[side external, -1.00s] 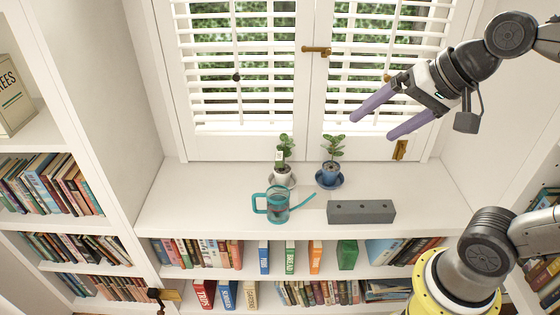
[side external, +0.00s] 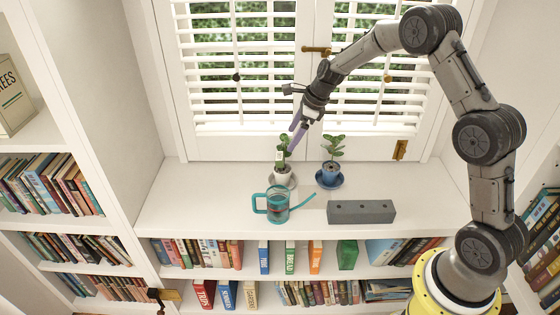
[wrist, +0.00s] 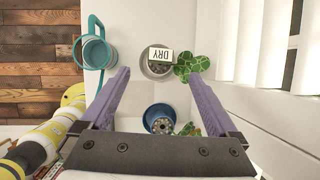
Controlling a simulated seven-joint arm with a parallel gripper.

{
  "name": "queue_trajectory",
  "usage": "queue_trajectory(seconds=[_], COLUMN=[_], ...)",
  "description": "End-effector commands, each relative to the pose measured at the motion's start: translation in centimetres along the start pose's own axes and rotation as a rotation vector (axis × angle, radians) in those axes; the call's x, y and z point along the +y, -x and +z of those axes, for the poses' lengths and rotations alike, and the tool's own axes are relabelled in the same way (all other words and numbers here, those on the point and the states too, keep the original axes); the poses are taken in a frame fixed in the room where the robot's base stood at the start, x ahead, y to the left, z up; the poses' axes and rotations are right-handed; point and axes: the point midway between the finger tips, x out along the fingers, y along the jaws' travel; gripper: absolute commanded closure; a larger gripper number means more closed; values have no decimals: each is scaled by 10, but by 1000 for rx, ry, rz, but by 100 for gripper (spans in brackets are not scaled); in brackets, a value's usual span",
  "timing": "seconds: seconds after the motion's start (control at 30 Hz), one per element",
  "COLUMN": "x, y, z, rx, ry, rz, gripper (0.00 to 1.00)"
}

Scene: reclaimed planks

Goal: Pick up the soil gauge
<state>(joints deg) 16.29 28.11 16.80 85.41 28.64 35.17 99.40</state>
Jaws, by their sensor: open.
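The soil gauge (wrist: 160,55) is a small white tag reading "DRY" in the wrist view. It stands in the soil of the white pot (wrist: 153,73), beside green leaves. In the side view the gauge (side external: 279,156) is a small pale plate in front of the plant's stem, above the white pot (side external: 283,178). My gripper (side external: 293,140) is open, its purple fingers pointing down near the top of that plant. In the wrist view the fingertips of my gripper (wrist: 160,74) are spread to either side of the white pot, with nothing between them. The gauge's lower end is hidden.
A blue pot with a plant (side external: 330,174) stands right of the white pot. A teal watering can (side external: 277,207) stands in front, its spout reaching right. A grey block with holes (side external: 361,212) lies front right. Window shutters (side external: 236,75) rise behind. The shelf's left end is clear.

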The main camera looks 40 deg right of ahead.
Motion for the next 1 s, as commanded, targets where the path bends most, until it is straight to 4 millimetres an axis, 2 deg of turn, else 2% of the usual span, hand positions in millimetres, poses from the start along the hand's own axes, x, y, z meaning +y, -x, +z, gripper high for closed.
queue_trajectory(seconds=[0.1, 0.17, 0.5, 0.77, 1.0], x=[0, -1, 0, 0, -1], y=[-13, -19, -79, -97, -130], z=[-9, -10, -9, -8, -4], rx=[12, 11, 11, 11, 12], ry=[-14, -14, -10, -11, -10], rz=[12, 11, 11, 10, 11], gripper=[5, 5, 5, 5, 5])
